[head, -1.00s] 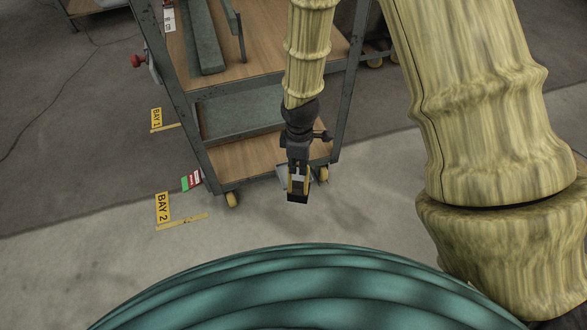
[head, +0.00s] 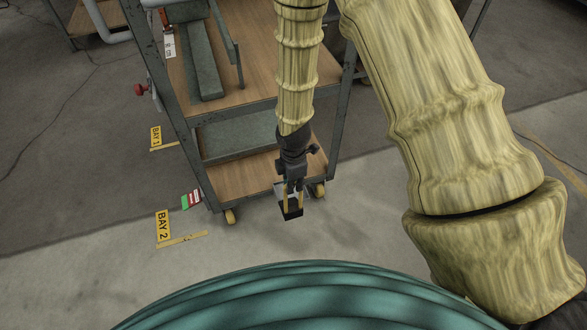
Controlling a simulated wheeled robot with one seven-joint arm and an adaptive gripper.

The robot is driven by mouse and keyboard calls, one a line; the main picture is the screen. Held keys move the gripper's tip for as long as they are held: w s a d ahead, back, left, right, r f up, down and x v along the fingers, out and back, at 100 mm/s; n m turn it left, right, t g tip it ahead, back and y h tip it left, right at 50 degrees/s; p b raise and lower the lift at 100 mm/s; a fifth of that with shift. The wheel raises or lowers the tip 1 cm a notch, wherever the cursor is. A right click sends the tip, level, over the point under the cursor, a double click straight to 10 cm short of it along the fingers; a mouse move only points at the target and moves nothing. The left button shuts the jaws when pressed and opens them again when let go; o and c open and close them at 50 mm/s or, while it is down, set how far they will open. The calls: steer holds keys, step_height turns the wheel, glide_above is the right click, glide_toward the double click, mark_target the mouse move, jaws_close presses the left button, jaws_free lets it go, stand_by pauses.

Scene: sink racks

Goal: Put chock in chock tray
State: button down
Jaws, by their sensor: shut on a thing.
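My gripper (head: 292,207) hangs in front of the lower right end of the cart, above the pale floor. A grey tray-like surface (head: 243,136) shows in the cart between the upper shelf and the bottom shelf. I cannot tell whether it is the chock tray. The gripper is apart from it, lower in the picture and to its right.
The cart has a wooden upper shelf (head: 255,88) with a long grey channel (head: 203,70) on it, and a wooden bottom shelf (head: 240,178). Its metal posts stand close to my arm. A BAY 2 floor sign (head: 163,226) lies left.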

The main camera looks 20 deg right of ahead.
steer(key=w+d+f+b, duration=0.1)
steer(key=w+d+f, duration=0.2)
steer(key=w, duration=0.6)
steer(key=shift+w+f+b, duration=0.15)
steer(key=shift+f+b, duration=0.15)
steer(key=shift+f, duration=0.35)
steer(key=c, duration=1.5)
jaws_free()
steer(key=shift+f, duration=0.1)
step_height(320, 180, up, 12)
steer(key=p, duration=0.2)
steer(key=s+a+f+m+y, duration=0.1)
steer(key=s+f+m, duration=0.5)
steer(key=s+f, duration=0.45)
steer(key=s+d+f+m, duration=0.1)
steer(key=s+m, duration=0.3)
steer(key=s, duration=0.4)
steer(key=s+d+f+m, duration=0.2)
steer(key=s+f+m, duration=0.2)
steer(key=s, duration=0.5)
steer(key=s+d+f+m+h, duration=0.1)
steer(key=s+f+m, duration=0.2)
steer(key=s, duration=0.6)
steer(key=shift+d+m, duration=0.2)
steer(key=shift+m, duration=0.7)
